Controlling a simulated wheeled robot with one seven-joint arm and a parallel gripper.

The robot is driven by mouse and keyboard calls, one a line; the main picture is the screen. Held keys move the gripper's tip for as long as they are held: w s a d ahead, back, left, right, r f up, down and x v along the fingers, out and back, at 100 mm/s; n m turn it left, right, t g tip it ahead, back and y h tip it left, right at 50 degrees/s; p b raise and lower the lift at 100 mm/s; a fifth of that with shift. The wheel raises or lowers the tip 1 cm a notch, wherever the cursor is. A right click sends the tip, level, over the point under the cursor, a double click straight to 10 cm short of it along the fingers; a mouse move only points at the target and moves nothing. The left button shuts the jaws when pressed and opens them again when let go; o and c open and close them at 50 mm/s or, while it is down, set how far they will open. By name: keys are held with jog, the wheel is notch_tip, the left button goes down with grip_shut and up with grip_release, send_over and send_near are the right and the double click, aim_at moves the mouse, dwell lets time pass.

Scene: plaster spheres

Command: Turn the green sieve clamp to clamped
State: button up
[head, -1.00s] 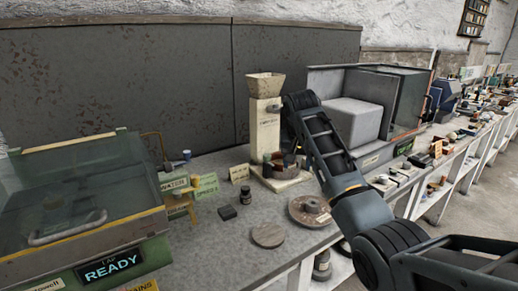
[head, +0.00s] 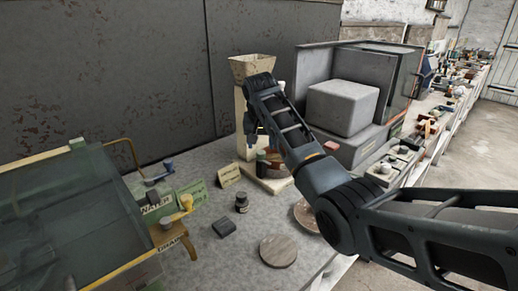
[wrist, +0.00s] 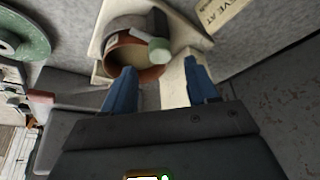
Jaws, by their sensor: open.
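In the head view a small green part (head: 261,157) shows low on the cream column machine (head: 241,105). My gripper (wrist: 160,68) is open, its two blue fingers apart on either side of the knob in the wrist view. I cannot tell how far the knob lies beyond the fingertips. In the head view my gripper (head: 252,128) is partly hidden by my wrist, close to the column.
A glass-fronted case (head: 70,215) stands at left. A small dark bottle (head: 241,203), a dark block (head: 224,228) and a round disc (head: 278,251) lie on the bench. A large grey boxed machine (head: 345,105) stands right of the column. A green ring (wrist: 22,38) shows in the wrist view.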

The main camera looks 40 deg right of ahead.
aim_at(261, 153)
jog(key=shift+x, duration=2.3)
jog(key=c, duration=1)
